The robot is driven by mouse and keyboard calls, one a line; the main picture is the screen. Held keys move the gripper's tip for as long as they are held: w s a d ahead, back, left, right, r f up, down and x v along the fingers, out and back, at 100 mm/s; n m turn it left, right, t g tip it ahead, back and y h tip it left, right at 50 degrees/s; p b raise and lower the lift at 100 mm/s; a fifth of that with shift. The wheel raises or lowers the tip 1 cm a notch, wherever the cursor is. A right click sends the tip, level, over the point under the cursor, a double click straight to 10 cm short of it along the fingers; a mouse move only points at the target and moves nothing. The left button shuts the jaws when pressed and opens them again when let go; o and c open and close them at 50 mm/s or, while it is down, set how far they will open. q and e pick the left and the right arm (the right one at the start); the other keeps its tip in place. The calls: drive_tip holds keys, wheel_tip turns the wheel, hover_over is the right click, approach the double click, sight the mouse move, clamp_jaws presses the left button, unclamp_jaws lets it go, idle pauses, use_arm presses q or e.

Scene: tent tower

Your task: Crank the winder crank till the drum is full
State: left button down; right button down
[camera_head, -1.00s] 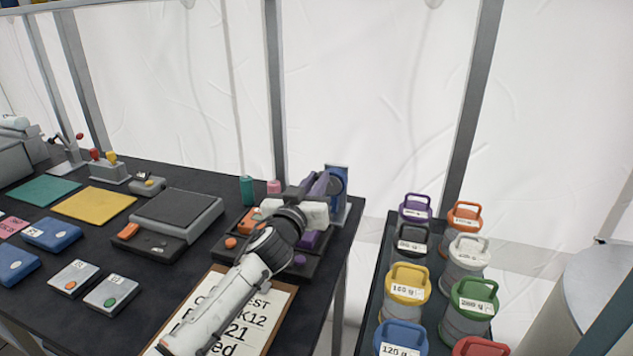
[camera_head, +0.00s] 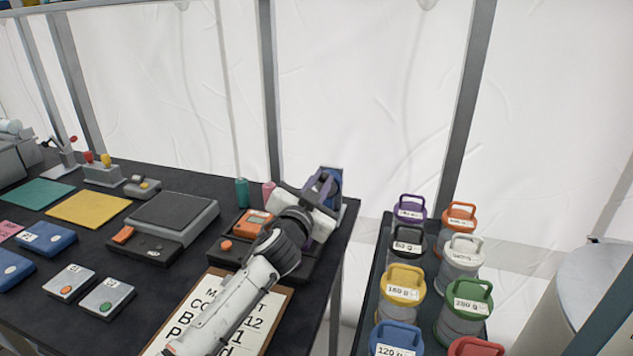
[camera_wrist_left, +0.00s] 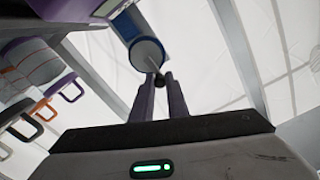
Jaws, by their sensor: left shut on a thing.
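The winder is at the table's back right corner, with a blue drum (camera_head: 336,182) partly hidden behind my left gripper (camera_head: 322,188). A thin grey crank arm runs from the drum to a small dark crank knob (camera_wrist_left: 158,81). My left gripper (camera_wrist_left: 161,84) is shut on this knob, with one finger on each side. How full the drum is cannot be told. My right gripper is not in view.
A device with an orange display (camera_head: 257,222) sits beside my left forearm, near a clipboard (camera_head: 276,315). Teal (camera_head: 242,192) and pink (camera_head: 268,193) cylinders stand behind. A rack of several labelled weights (camera_head: 404,285) stands right, across a gap.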

use_arm(q)
drive_tip(key=shift+s+d+f+m+b, duration=0.2)
drive_tip(key=shift+d+f+m, duration=0.4)
drive_tip(key=shift+m, duration=2.25)
drive_tip(key=shift+s+d+f+m+b, duration=0.25)
drive_tip(key=shift+d+f+m, duration=0.4)
drive_tip(key=shift+m, duration=2.15)
drive_tip(key=shift+s+d+f+m+b, duration=0.2)
drive_tip(key=shift+d+f+m, duration=0.4)
drive_tip(key=shift+m, duration=2.25)
drive_tip(key=c, duration=1.7)
unclamp_jaws()
